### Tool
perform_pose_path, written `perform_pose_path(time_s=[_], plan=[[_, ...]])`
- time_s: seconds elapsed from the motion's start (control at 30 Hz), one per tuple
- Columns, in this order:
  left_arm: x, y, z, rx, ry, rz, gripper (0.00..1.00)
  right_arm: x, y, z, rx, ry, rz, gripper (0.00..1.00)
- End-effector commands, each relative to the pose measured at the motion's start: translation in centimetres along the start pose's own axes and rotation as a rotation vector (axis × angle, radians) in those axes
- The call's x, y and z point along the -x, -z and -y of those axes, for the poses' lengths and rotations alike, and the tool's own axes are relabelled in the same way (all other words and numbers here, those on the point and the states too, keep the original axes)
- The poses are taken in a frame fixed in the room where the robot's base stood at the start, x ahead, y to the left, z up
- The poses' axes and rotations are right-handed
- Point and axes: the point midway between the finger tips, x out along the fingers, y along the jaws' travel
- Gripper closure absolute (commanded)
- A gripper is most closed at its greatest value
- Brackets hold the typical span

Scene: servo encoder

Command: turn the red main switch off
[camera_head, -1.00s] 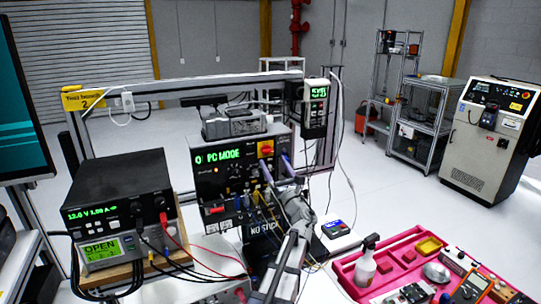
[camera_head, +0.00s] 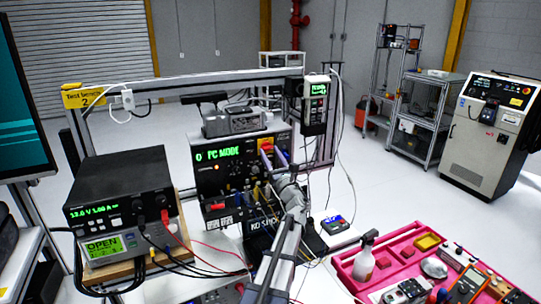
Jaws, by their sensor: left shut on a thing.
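The red main switch (camera_head: 266,143) is on a yellow plate at the upper right of the black control unit's front (camera_head: 205,180). The unit's green display reads something like "PC MODE". My left gripper (camera_head: 273,156) reaches up to the switch from below, its purple-tipped fingers on either side of the knob. It is shut on the switch. The fingers and wrist hide the lower part of the knob, so its exact angle is hard to tell. My right gripper is not seen.
Cables hang in front of the unit, close to my left arm. A black power supply (camera_head: 118,190) stands to the left. A pink tray (camera_head: 348,268) with a spray bottle (camera_head: 365,258) and tools is at lower right. A metal frame (camera_head: 200,82) rises behind.

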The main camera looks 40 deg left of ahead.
Motion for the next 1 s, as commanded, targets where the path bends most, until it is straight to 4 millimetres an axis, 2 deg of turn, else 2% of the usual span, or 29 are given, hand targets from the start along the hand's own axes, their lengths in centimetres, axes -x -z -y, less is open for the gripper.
perform_pose_path(time_s=[0.03, 0.27, 0.63, 1.0], plan=[[0.0, 0.0, 0.0, 0.0, 0.0, 0.0, 0.76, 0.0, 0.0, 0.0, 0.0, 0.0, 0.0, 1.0], [0.0, 0.0, 0.0, 0.0, 0.0, 0.0, 1.0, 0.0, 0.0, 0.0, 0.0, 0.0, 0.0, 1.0], [-0.1, -0.1, 0.2, 0.068, -0.028, -0.001, 1.0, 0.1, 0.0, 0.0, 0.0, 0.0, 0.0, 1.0], [-0.2, -0.3, 0.7, 0.353, -0.146, -0.001, 1.0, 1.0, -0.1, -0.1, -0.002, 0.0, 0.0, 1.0]])
